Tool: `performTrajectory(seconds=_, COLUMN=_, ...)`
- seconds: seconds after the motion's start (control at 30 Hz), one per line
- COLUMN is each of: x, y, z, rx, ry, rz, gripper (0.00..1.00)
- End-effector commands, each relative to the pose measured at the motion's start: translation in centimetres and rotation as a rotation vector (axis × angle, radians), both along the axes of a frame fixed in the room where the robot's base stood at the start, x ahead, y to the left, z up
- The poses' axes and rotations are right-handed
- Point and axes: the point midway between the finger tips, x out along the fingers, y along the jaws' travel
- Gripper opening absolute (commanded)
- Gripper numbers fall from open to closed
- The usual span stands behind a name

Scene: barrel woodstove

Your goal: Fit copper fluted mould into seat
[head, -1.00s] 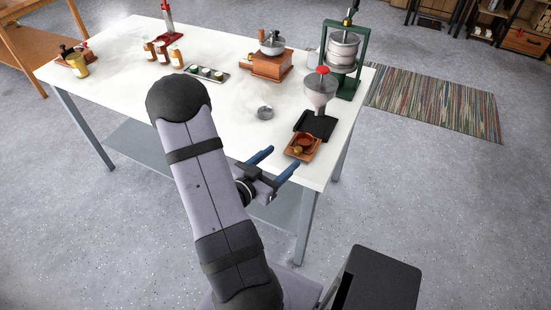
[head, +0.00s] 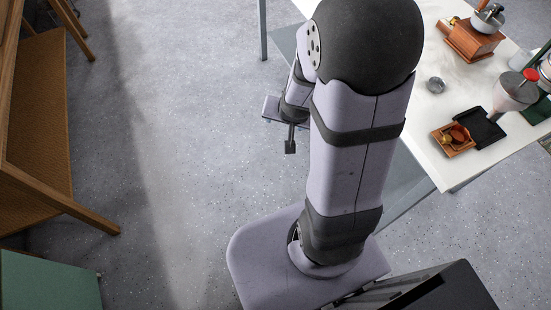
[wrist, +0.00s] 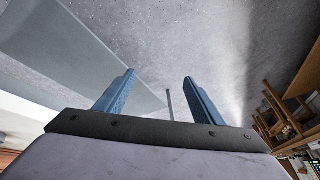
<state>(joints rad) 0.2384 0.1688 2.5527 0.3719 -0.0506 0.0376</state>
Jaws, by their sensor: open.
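In the head view a reddish copper-coloured round cup (head: 459,133), possibly the copper fluted mould, sits in a small wooden tray (head: 463,152) near the white table's front corner. A small brass-coloured piece (head: 446,139) lies beside it in the tray. Fluting is too small to make out, and I cannot tell which part is the seat. My gripper (wrist: 157,86) is open and empty in the wrist view, its two blue fingers apart with floor behind them. In the head view its fingers are mostly hidden; my wrist is left of the table, well away from the tray.
A black tray (head: 479,128) lies right of the wooden tray, with a funnel-shaped vessel (head: 513,91) by it. A brown wooden bench (head: 38,130) is at left; open floor lies between.

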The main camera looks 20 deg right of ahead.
Motion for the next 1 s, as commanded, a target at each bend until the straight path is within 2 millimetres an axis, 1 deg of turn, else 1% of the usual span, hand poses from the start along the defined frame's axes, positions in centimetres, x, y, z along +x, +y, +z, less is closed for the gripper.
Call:
performTrajectory(seconds=0.03, x=-0.7, y=2.4, z=0.7, rx=0.017, ry=0.044, rz=0.104, gripper=0.62)
performTrajectory(seconds=0.1, x=-2.6, y=5.1, z=1.2, rx=0.033, ry=0.125, rz=0.237, gripper=0.62)
performTrajectory(seconds=0.17, x=-4.4, y=6.7, z=1.8, rx=0.034, ry=0.194, rz=0.338, gripper=0.62)
performTrajectory(seconds=0.2, x=-5.6, y=7.5, z=2.1, rx=0.031, ry=0.238, rz=0.396, gripper=0.62)
performTrajectory(seconds=0.27, x=-7.3, y=8.2, z=2.6, rx=0.022, ry=0.299, rz=0.472, gripper=0.62)
performTrajectory(seconds=0.3, x=-8.3, y=8.5, z=3.0, rx=0.014, ry=0.335, rz=0.512, gripper=0.62)
performTrajectory(seconds=0.4, x=-10.4, y=8.8, z=3.6, rx=-0.005, ry=0.409, rz=0.587, gripper=0.62)
performTrajectory(seconds=0.53, x=-11.8, y=8.8, z=4.1, rx=-0.022, ry=0.462, rz=0.636, gripper=0.62)
performTrajectory(seconds=0.67, x=-12.2, y=8.8, z=4.3, rx=-0.027, ry=0.477, rz=0.648, gripper=0.62)
performTrajectory(seconds=0.9, x=-12.2, y=8.7, z=4.3, rx=-0.025, ry=0.477, rz=0.646, gripper=0.62)
performTrajectory(seconds=1.0, x=-12.2, y=8.7, z=4.9, rx=-0.025, ry=0.476, rz=0.645, gripper=0.62)
